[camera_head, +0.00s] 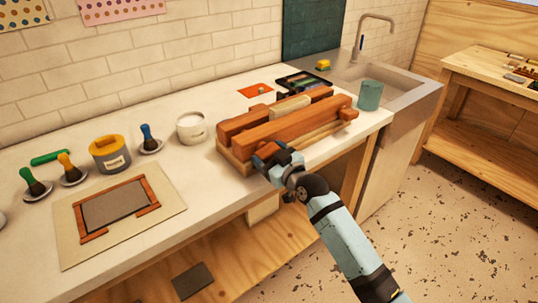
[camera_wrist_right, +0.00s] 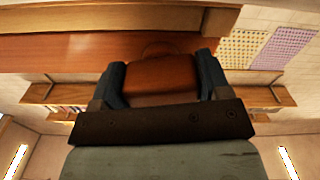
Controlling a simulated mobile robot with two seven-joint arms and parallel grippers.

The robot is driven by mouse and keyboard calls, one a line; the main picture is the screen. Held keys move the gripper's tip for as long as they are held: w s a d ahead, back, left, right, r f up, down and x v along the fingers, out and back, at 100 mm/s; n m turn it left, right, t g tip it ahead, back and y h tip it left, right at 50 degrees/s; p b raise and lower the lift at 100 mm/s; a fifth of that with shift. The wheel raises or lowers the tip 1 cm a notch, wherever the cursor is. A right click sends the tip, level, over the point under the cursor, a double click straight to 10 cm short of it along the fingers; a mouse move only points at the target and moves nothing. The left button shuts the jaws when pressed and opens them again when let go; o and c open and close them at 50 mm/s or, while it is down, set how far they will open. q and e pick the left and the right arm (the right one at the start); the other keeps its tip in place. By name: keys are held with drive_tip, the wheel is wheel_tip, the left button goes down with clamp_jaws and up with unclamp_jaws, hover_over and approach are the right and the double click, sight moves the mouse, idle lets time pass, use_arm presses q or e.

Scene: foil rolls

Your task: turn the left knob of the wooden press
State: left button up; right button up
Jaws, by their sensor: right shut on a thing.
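The wooden press (camera_head: 285,122) lies on the white counter, with two reddish-brown beams over a paler base. My right gripper (camera_head: 268,158) is at the front left end of the press. In the right wrist view the two fingers (camera_wrist_right: 160,85) are shut on the left knob (camera_wrist_right: 160,72), a reddish-brown wooden piece on the beam's face. In the head view the gripper mostly hides this knob. The right-hand knob (camera_head: 348,114) shows free at the other end of the front beam. My left gripper is not in view.
A white mug (camera_head: 191,128) stands left of the press and a teal cup (camera_head: 370,95) right of it, near the sink (camera_head: 400,82). A black tray (camera_head: 303,80) lies behind. A framed screen (camera_head: 118,205), yellow tub (camera_head: 110,153) and several brushes occupy the left counter.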

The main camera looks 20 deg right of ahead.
drive_tip(key=shift+r+m+p, duration=0.3)
drive_tip(key=shift+m+p, duration=0.3)
drive_tip(key=shift+p, duration=0.35)
drive_tip(key=shift+m+p, duration=0.55)
drive_tip(key=shift+m, duration=0.05)
drive_tip(key=shift+f+m+p, duration=0.2)
drive_tip(key=shift+m+p, duration=0.15)
drive_tip(key=shift+m, duration=0.35)
drive_tip(key=shift+f, duration=0.1)
drive_tip(key=o, duration=0.9)
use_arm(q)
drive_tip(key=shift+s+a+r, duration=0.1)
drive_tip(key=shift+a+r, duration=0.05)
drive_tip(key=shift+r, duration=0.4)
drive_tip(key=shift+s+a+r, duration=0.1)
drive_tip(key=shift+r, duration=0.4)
use_arm(e)
drive_tip(key=shift+o, duration=0.2)
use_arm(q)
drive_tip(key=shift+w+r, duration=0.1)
use_arm(e)
drive_tip(key=shift+s, duration=0.15)
